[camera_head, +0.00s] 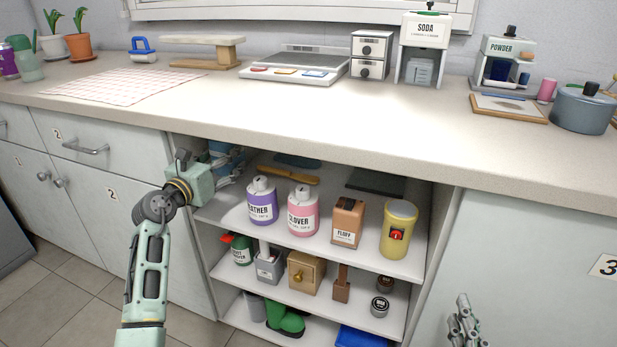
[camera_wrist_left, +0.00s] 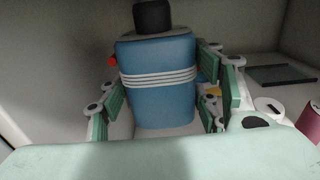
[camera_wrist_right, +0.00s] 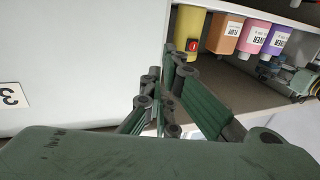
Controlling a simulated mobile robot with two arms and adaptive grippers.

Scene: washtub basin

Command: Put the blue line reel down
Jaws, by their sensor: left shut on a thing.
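The blue line reel (camera_wrist_left: 160,85) is a blue block with white line wound around its middle and a black top. It is upright between the fingers of my left gripper (camera_wrist_left: 165,90), which is shut on it. In the head view the reel (camera_head: 221,148) shows only partly, at the left end of the top shelf (camera_head: 230,208) under the counter. My left gripper (camera_head: 228,168) hides much of it there. I cannot tell whether its base touches the shelf. My right gripper (camera_head: 463,320) is empty, its fingers close together, before the cupboard front; it also shows in the right wrist view (camera_wrist_right: 160,85).
On the top shelf stand a purple bottle (camera_head: 262,203), a pink bottle (camera_head: 303,213), a brown box (camera_head: 347,225) and a yellow canister (camera_head: 398,230). A wooden brush (camera_head: 285,174) and a dark flat slab (camera_head: 375,183) lie behind. The counter edge (camera_head: 330,155) overhangs the shelf.

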